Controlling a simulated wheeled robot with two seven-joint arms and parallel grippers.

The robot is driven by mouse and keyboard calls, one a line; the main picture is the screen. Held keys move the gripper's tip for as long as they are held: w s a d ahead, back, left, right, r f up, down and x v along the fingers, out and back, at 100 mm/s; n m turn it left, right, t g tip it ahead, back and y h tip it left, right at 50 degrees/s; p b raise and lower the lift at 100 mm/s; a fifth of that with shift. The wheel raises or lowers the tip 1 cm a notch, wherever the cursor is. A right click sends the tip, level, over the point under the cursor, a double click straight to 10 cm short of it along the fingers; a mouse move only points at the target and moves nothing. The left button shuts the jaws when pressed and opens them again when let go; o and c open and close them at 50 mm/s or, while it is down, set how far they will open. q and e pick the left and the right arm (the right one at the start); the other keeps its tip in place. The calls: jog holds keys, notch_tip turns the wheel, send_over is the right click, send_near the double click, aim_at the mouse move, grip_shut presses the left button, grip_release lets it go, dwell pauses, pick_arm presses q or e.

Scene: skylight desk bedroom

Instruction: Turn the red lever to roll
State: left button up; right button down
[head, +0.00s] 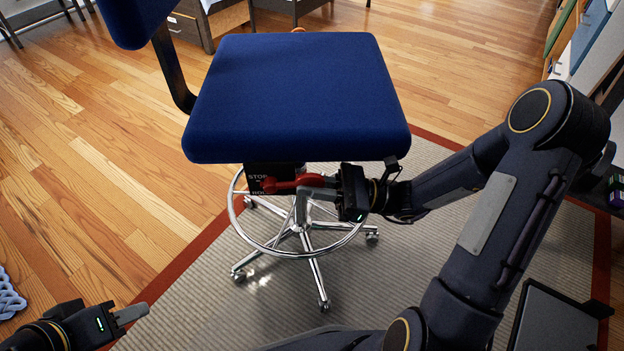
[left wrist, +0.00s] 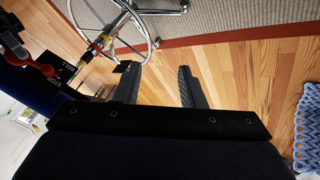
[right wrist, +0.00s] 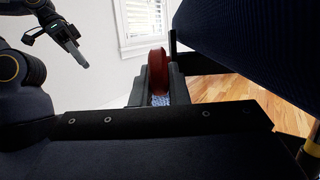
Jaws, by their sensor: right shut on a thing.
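The red lever (head: 288,184) sits under the blue chair's (head: 295,95) seat, beside a dark box (head: 256,172) marked STOP above and ROLL below. The lever's left end lies between the two words in the head view; its exact setting is unclear. My right gripper (head: 320,188) is shut on the lever's right part. The red lever (right wrist: 158,70) shows between its fingers in the right wrist view. My left gripper (head: 132,314) is low at the bottom left, away from the chair, and the left wrist view shows its fingers (left wrist: 158,88) apart and empty.
The chair's chrome foot ring (head: 240,222) and wheeled base stand on a grey rug (head: 190,305) with a red border. A blue knitted thing (head: 8,295) lies on the wood floor at the left. Shelves (head: 590,35) stand at the right. Floor left of the chair is clear.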

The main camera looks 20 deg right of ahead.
aim_at(295, 183)
pick_arm(q)
jog(key=c, duration=0.4)
jog(key=shift+w+d, duration=0.2)
jog(key=shift+c, duration=1)
jog(key=w+d+n+g+h, duration=0.2)
jog(key=w+d, duration=0.1)
jog(key=w+d+f+n+g+h, duration=0.1)
jog(key=w+d+g+h, duration=0.1)
jog(key=w+d+g, duration=0.1)
jog(key=w+d+n+g+h, duration=0.2)
jog(key=w+d+g, duration=0.1)
jog(key=shift+w+d+f+n+h, duration=0.25)
jog(key=shift+d+n+h, duration=0.05)
jog(key=shift+h, duration=0.1)
grip_shut()
jog(key=w+d+f+n+g+h, duration=0.3)
jog(key=w+d+f+n+h, duration=0.45)
jog(key=w+h, duration=0.2)
jog(key=w+r+x, duration=0.1)
jog(key=r+x, duration=0.2)
jog(key=x, duration=1)
jog(key=shift+a, duration=0.2)
